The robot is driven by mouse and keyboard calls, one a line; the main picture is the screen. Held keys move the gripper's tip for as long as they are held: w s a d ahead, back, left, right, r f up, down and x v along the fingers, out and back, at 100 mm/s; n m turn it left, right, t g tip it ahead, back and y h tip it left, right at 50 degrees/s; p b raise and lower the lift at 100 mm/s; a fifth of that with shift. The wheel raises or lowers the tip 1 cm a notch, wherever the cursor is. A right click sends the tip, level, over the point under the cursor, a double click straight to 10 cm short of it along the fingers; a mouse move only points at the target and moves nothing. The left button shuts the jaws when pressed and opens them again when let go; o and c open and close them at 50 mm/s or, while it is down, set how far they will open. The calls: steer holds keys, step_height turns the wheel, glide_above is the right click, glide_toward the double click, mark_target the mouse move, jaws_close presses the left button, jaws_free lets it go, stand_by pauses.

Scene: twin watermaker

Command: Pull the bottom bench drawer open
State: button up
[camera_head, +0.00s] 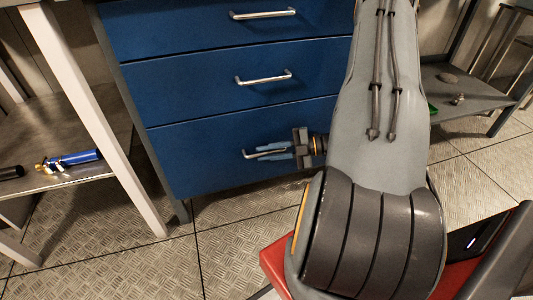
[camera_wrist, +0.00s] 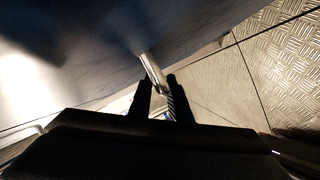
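The bottom bench drawer (camera_head: 205,150) has a blue front that looks flush with the cabinet. Its silver bar handle (camera_head: 250,155) shows at its left end in the head view. My gripper (camera_head: 268,151) is at this handle, with one finger above the bar and one below. In the wrist view the handle (camera_wrist: 152,69) runs between the two dark fingertips of my gripper (camera_wrist: 159,82). A gap shows between the fingers, so they look open around the bar. Whether either finger touches it is unclear. My arm hides the drawer's right side.
Two more blue drawers, the middle one (camera_head: 200,82) and the top one (camera_head: 180,28), sit above, both closed. A white table leg (camera_head: 100,120) stands at left, beside a shelf holding a blue cylinder (camera_head: 75,158).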

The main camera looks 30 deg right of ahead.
jaws_close()
